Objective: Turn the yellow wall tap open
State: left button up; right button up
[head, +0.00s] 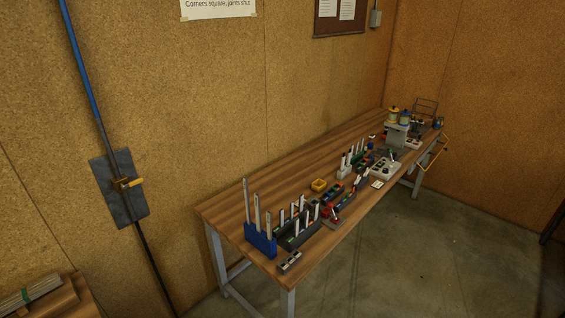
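The yellow wall tap (131,183) is at the left of the head view. It sits on a dark grey plate (112,202) fixed to the chipboard wall. Its short yellow lever points to the right, roughly across the pipe. A blue pipe (86,62) runs down the wall to the tap, and a black pipe (154,262) goes on below it to the picture's bottom edge. Neither of my grippers is in view, and nothing touches the tap.
A long wooden workbench (225,212) stands along the wall to the right of the tap, crowded with racks and small parts. A low wooden surface (82,300) with stacked strips is at the bottom left. Concrete floor (440,240) is clear at right.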

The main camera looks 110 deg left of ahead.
aim_at(140, 179)
jog(key=u, duration=4.85)
jog(key=i, duration=0.6)
jog(key=z, duration=0.05)
